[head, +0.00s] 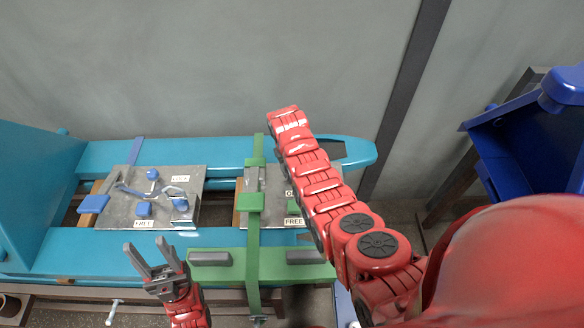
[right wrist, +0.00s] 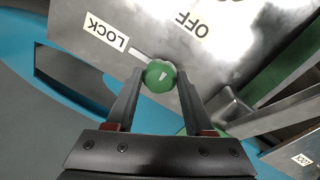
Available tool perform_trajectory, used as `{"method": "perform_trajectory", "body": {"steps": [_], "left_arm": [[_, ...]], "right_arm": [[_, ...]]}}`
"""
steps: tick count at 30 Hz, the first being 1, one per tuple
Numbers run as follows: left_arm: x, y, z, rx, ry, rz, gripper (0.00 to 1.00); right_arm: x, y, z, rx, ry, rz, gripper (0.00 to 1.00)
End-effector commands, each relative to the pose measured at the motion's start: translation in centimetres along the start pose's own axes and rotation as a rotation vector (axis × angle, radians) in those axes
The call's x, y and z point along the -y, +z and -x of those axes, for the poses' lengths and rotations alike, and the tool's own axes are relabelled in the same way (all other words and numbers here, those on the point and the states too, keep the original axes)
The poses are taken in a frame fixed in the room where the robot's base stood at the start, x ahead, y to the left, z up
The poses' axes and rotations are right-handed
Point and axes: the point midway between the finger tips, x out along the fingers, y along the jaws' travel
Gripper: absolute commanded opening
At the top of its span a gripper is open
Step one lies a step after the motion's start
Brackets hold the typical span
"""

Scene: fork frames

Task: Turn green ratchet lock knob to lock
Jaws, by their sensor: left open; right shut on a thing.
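The green round knob (right wrist: 160,73) shows in the right wrist view with a pale mark on its face. It sits on a grey metal plate (right wrist: 225,75), at the end of a slot near a LOCK label (right wrist: 106,32). My right gripper (right wrist: 161,84) is shut on the knob, with a finger on each side. In the head view my right arm hides this gripper and the knob. My left gripper (head: 152,258) is open and empty in front of the blue frame.
A second plate (head: 120,210) with blue knobs and levers lies on the blue frame (head: 225,150) at left. Green straps and a green bar (head: 268,273) with grey handles cross the frame. Dark blue bins (head: 520,135) stand at right.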

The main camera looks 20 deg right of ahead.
Motion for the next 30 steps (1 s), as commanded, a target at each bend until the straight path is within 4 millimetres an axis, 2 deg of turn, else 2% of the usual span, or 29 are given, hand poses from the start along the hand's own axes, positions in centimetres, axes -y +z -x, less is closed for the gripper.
{"method": "perform_trajectory", "body": {"steps": [4,5,9,18,22,26,30], "left_arm": [[0.0,0.0,0.0,0.0,0.0,0.0,0.5],[0.0,0.0,0.0,0.0,0.0,0.0,0.5],[0.0,0.0,0.0,0.0,0.0,0.0,0.5],[0.0,0.0,0.0,0.0,0.0,0.0,0.5],[0.0,0.0,0.1,0.0,0.0,0.0,0.5],[0.0,0.1,0.3,0.0,0.0,0.0,0.5],[0.0,0.1,0.8,0.0,0.0,0.0,0.5]], "right_arm": [[0.1,0.1,-0.1,0.001,-0.001,0.001,0.0],[0.1,0.1,-0.1,0.001,-0.001,0.001,0.57],[0.0,0.0,0.0,0.001,0.0,0.001,0.82],[0.0,0.0,0.0,0.0,0.0,0.0,0.83],[0.0,-0.2,0.6,-0.005,0.001,-0.001,0.83],[0.0,-0.2,2.1,-0.004,0.001,-0.001,0.83],[0.0,-0.3,5.0,-0.009,0.002,-0.001,0.83]]}}
